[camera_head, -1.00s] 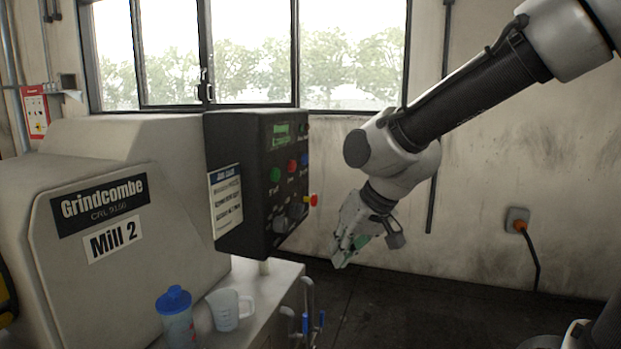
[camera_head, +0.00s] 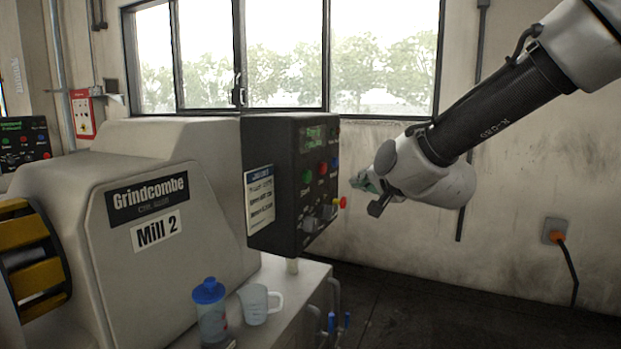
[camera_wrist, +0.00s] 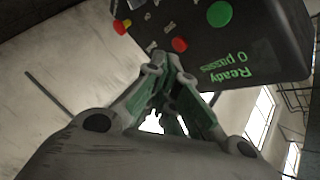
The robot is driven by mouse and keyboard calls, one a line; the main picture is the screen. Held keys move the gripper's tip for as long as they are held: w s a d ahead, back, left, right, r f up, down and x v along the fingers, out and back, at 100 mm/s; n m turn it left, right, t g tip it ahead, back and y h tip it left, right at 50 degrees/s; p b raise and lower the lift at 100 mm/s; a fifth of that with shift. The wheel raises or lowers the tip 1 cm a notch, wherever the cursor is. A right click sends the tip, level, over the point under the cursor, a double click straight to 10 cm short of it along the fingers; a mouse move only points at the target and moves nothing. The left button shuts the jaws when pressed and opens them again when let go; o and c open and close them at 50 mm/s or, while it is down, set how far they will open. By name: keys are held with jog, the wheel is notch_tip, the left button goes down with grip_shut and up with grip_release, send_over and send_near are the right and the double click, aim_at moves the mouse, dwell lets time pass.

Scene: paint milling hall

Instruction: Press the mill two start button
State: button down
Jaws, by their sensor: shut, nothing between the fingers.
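The Mill 2 control box (camera_head: 262,150) is a dark panel on the right end of the beige mill (camera_head: 95,220). Its green start button (camera_head: 307,176) sits on the right-facing side, left of a red button (camera_head: 322,168) and a blue one (camera_head: 334,163). My gripper (camera_head: 360,182) is shut and empty, to the right of the panel and apart from it, pointing left at it. In the wrist view, my closed fingertips (camera_wrist: 172,62) lie just below the red button (camera_wrist: 179,45). The green button (camera_wrist: 219,13) is farther up and right. The screen reads "Ready 0 passes" (camera_wrist: 228,68).
A red and yellow knob (camera_head: 341,202) sticks out low on the panel. A blue-lidded bottle (camera_head: 210,310) and a clear jug (camera_head: 256,304) stand on the ledge below. Blue-handled valves (camera_head: 332,322) are beside it. The floor to the right is free.

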jog(key=w+a, duration=0.3)
jog(key=a, duration=0.5)
jog(key=shift+a, duration=0.15)
jog(key=shift+a, duration=0.15)
dwell(1.3)
jog(key=shift+w+a, duration=0.1)
jog(key=shift+a, duration=0.15)
jog(key=shift+w+a, duration=0.15)
jog(key=shift+a, duration=0.3)
dwell(0.7)
jog(key=shift+d, duration=0.15)
jog(key=shift+s+d, duration=0.3)
jog(key=shift+d, duration=0.4)
jog(key=shift+s+d, duration=0.3)
jog(key=shift+d, duration=0.5)
jog(key=shift+s+d, duration=0.25)
jog(key=shift+d, duration=0.5)
jog(key=shift+s+d, duration=0.3)
jog(key=shift+d, duration=0.5)
